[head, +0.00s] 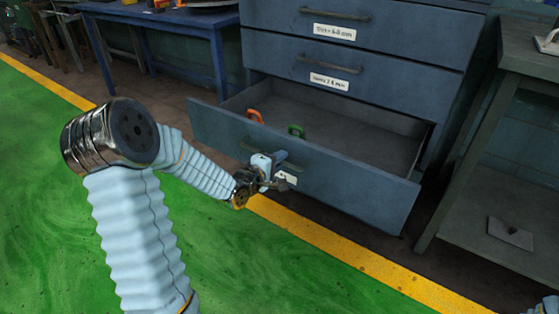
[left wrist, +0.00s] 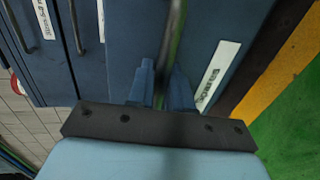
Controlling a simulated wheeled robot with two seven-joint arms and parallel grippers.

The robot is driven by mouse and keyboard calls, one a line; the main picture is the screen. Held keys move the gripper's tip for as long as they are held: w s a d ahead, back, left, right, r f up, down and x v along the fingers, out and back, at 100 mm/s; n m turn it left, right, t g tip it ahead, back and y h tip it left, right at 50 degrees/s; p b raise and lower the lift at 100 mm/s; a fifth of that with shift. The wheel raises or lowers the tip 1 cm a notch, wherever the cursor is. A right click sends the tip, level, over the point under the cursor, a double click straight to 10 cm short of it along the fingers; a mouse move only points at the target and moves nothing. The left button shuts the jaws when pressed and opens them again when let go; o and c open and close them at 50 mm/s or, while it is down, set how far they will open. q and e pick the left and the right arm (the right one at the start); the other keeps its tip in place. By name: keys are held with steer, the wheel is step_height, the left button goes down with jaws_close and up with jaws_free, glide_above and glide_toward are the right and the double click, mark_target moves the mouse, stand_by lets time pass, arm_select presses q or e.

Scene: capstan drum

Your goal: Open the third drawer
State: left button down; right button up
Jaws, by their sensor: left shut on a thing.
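The blue cabinet shows two closed drawers, the upper one (head: 355,22) and the one below it (head: 356,72), each with a bar handle and a white label. The third drawer (head: 335,182), the lowest in view, stands pulled far out, and its grey inside shows. An orange item (head: 255,115) and a green item (head: 296,131) are inside it near the front. My left gripper (head: 277,168) is at this drawer's front, shut on its bar handle. In the left wrist view the handle (left wrist: 175,45) runs between the fingers (left wrist: 159,85). My right gripper is not in view.
A blue workbench (head: 165,18) stands at the back left. A grey table with a lower shelf (head: 500,195) stands close to the right of the open drawer. The green floor (head: 40,200) with a yellow stripe is clear in front.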

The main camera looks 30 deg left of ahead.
arm_select(q)
steer(key=c, duration=1.2)
jaws_free()
steer(key=shift+b+v, duration=2.9)
steer(key=shift+v, duration=4)
steer(key=shift+a, duration=0.1)
